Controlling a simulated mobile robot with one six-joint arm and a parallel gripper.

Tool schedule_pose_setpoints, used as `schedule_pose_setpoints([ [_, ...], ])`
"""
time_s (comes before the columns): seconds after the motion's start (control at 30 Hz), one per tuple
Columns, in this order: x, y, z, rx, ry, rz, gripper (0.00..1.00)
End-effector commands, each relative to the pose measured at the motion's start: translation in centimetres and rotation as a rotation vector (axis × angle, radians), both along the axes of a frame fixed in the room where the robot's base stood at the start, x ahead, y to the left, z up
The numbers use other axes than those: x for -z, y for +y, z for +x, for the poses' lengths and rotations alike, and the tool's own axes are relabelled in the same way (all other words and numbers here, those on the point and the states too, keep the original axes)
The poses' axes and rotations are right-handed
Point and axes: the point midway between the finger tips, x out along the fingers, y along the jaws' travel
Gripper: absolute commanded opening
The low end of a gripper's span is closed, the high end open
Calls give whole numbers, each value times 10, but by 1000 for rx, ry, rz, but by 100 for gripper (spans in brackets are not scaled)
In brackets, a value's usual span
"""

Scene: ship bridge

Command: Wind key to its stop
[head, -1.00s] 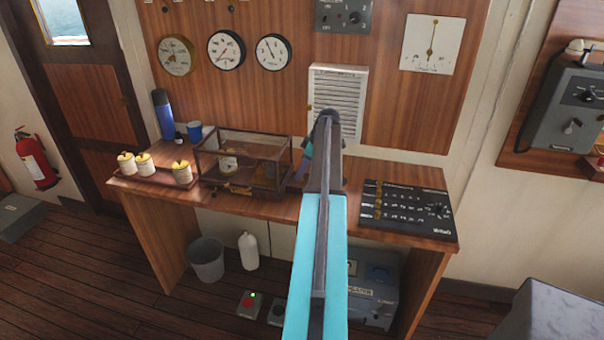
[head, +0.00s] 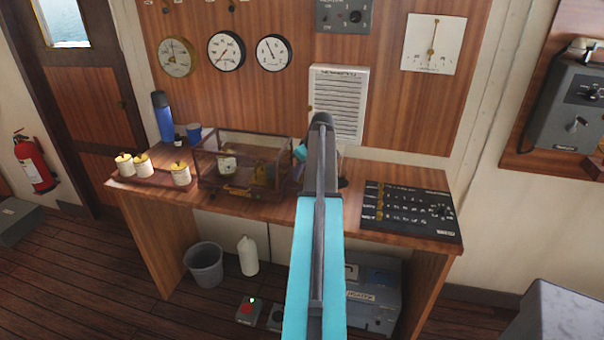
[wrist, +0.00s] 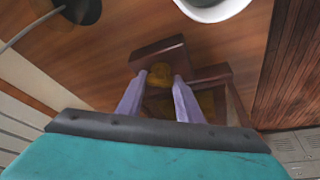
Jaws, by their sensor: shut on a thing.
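A glass-sided case with a wooden frame (head: 206,183) stands on the desk in the head view, with brass-coloured works inside it. In the head view my own arm hides most of the gripper, just right of the case.
Yellow-topped jars (head: 180,173) stand left of the case, with a blue flask (head: 163,115) and blue cup (head: 194,132) behind. A black switch panel (head: 410,212) lies on the desk at right. A grey bin (head: 205,265) and white bottle (head: 248,255) are below.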

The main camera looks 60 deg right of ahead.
Motion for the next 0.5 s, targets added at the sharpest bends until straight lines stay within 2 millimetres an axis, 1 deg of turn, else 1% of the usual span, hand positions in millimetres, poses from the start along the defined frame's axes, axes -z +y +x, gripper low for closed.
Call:
schedule_pose_setpoints([
  [0.27,-1,-1,0,2,0,-3,10],
  [0.3,-1,-1,0,2,0,-3,38],
  [0.4,-1,-1,0,2,0,-3,52],
  [0.5,-1,0,0,1,0,-3,52],
])
